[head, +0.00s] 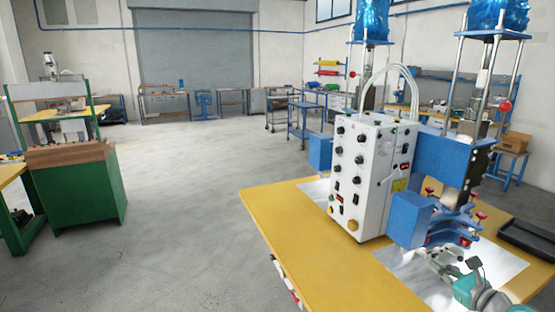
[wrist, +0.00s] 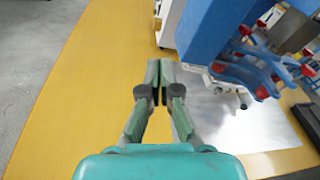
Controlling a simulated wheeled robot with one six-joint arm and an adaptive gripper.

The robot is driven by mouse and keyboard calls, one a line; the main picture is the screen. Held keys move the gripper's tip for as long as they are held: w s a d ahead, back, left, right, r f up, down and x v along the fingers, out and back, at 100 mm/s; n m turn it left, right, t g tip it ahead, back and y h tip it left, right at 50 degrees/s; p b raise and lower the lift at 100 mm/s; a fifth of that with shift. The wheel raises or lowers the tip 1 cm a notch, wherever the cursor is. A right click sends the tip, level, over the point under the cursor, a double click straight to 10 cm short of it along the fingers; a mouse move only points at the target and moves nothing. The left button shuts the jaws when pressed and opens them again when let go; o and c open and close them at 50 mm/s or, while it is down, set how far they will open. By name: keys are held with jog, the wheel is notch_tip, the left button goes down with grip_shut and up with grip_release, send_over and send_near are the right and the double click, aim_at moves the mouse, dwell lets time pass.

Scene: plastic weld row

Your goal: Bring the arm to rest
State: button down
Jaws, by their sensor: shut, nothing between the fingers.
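My gripper (wrist: 160,82) is shut and empty in the wrist view, its two fingers together over the yellow table top (wrist: 95,85). In the head view my gripper (head: 437,255) shows at the lower right, with the teal wrist behind it. It is close to the blue clamp (head: 445,232) of the welding machine, with the silver plate under it. Whether it touches anything cannot be told.
A white control box (head: 362,180) with knobs stands on the yellow table. A blue machine head (wrist: 215,35) and blue clamp arms (wrist: 250,75) rise right of my gripper. A black tray (head: 527,240) lies at the right. Open grey floor (head: 180,210) spreads left.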

jog(key=s+a+f+n+h, duration=0.1)
jog(key=s+a+f+n, duration=0.1)
jog(key=s+a+f, duration=0.2)
jog(key=s+a+f+n+h, duration=0.1)
jog(key=s+a+f+n, duration=0.1)
jog(key=s+a+f, duration=0.3)
jog(key=s+a+f+n+g+h, duration=0.1)
jog(key=s+a+f, duration=0.4)
jog(key=f, duration=0.6)
jog(key=shift+s+a+n+h, duration=0.1)
jog(key=shift+s+n+h, duration=0.2)
jog(key=shift+s+n, duration=0.45)
jog(key=s+a+f+n+h, duration=0.1)
jog(key=s+a+n, duration=0.25)
jog(key=s, duration=0.45)
jog(key=s+a+n, duration=0.3)
jog(key=s+n, duration=0.2)
jog(key=s, duration=0.3)
jog(key=s+a+f+n+h, duration=0.1)
jog(key=s+a+n, duration=0.25)
jog(key=s, duration=0.45)
jog(key=s+a+r+n+y, duration=0.2)
jog(key=s+a+r+n, duration=0.1)
jog(key=s+r+n, duration=0.7)
jog(key=shift+s+r+n, duration=0.15)
jog(key=shift+s+n, duration=0.5)
jog(key=shift+s, duration=1.25)
